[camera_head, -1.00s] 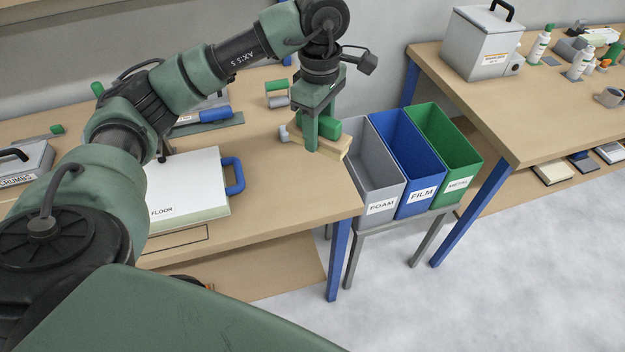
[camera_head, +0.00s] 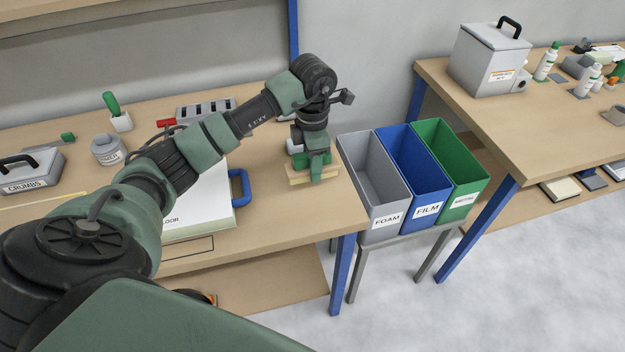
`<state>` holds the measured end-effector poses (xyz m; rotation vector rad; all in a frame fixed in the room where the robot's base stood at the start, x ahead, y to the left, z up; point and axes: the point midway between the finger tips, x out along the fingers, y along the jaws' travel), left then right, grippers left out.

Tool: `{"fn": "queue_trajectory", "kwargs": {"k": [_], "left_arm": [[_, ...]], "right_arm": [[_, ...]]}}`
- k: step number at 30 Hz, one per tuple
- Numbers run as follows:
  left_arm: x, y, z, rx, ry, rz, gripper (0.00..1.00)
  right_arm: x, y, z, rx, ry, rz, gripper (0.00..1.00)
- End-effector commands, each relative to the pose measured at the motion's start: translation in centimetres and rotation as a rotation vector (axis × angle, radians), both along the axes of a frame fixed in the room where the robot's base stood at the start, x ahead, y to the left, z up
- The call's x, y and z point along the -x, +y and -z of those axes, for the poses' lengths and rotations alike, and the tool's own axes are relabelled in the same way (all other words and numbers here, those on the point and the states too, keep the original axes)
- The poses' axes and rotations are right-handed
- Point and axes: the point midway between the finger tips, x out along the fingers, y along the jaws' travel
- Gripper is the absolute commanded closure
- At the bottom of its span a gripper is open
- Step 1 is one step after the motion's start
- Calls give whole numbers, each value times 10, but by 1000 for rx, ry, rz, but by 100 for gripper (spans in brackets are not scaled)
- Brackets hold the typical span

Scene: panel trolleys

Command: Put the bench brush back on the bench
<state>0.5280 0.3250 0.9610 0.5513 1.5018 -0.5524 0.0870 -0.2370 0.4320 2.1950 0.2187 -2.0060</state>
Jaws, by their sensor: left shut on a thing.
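My left gripper (camera_head: 318,170) is shut on the bench brush (camera_head: 298,177), a pale wooden block with green parts on top. It holds the brush low over the right end of the wooden bench (camera_head: 260,220), to the right of the blue handle of the white FLOOR box. The brush looks roughly level, with its long side across the picture. I cannot tell whether it touches the bench top. The gripper fingers hide part of the brush. My right gripper is not in view.
The FLOOR box (camera_head: 207,205) with its blue handle is just left of the brush. Grey FOAM (camera_head: 385,221), blue FILM (camera_head: 428,209) and green bins (camera_head: 464,200) stand beyond the bench's right end. A CRUMBS box (camera_head: 30,180) and a grey pot (camera_head: 108,150) are farther left.

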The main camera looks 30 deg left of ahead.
Motion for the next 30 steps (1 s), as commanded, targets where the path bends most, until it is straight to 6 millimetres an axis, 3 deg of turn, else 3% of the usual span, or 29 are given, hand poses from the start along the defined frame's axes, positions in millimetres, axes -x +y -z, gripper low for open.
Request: {"fn": "queue_trajectory", "kwargs": {"k": [17,28,29,30], "left_arm": [[0,0,66,1,0,0,97],[-1,0,73,0,-3,2,97],[0,0,73,0,-3,2,57],[0,0,72,0,-3,2,45]], "right_arm": [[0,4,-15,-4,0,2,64],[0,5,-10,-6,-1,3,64],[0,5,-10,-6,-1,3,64],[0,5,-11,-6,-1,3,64]]}}
